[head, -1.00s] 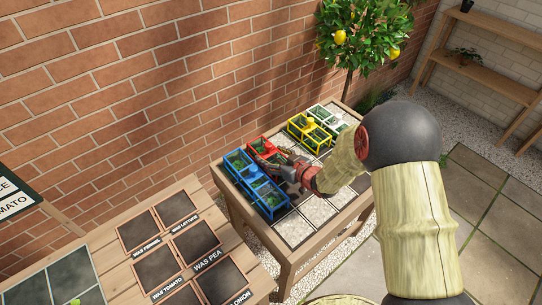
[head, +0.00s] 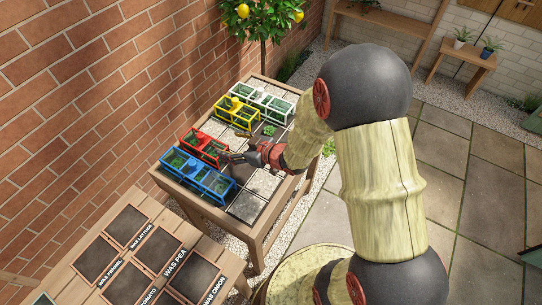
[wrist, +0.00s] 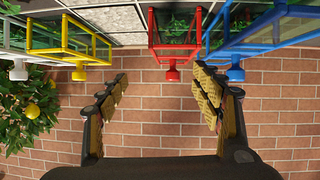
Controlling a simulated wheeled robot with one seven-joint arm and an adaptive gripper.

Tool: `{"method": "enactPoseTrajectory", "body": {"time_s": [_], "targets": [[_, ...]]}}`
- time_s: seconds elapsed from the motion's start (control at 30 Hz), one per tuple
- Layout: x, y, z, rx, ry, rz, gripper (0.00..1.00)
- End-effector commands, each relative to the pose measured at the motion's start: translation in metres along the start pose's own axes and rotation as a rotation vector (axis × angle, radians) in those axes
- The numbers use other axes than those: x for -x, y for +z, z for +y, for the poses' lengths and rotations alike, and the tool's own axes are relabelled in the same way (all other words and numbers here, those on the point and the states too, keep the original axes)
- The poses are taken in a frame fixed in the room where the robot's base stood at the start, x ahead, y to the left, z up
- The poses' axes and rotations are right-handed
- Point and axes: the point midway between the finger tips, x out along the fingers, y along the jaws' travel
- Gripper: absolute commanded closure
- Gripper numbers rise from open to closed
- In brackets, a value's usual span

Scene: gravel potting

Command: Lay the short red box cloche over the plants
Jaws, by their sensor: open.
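A red box cloche (head: 203,147) with clear panels stands over green plants on the potting table, between a blue cloche (head: 197,176) and a yellow cloche (head: 236,111). My gripper (head: 230,157) is close to its right end in the head view, and the contact there is too small to make out. In the wrist view the red cloche (wrist: 174,30) hangs from the top edge, with its red knob (wrist: 172,75) lined up between the two spread fingers (wrist: 163,95). The fingers are open, apart from the knob, and hold nothing.
A white cloche (head: 268,101) stands at the table's far end. A small uncovered plant (head: 268,130) sits in a square beside my arm. The brick wall (head: 90,90) runs close along the left. A label bench (head: 150,245) stands in front, and paving is clear on the right.

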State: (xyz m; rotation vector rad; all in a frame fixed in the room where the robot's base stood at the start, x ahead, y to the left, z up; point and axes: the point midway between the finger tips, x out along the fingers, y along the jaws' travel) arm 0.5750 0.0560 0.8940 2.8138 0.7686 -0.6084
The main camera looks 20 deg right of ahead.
Motion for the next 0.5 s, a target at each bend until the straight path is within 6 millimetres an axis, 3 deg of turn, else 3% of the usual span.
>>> {"method": "enactPoseTrajectory", "body": {"time_s": [0.13,0.27,0.37,0.5], "targets": [[0.03,-0.046,0.044,0.043,0.176,-0.103,0.34],[0.082,-0.081,0.07,0.018,0.338,-0.219,0.34],[0.131,-0.1,0.073,-0.038,0.431,-0.302,0.34],[0.203,-0.113,0.05,-0.152,0.497,-0.411,0.34]]}}
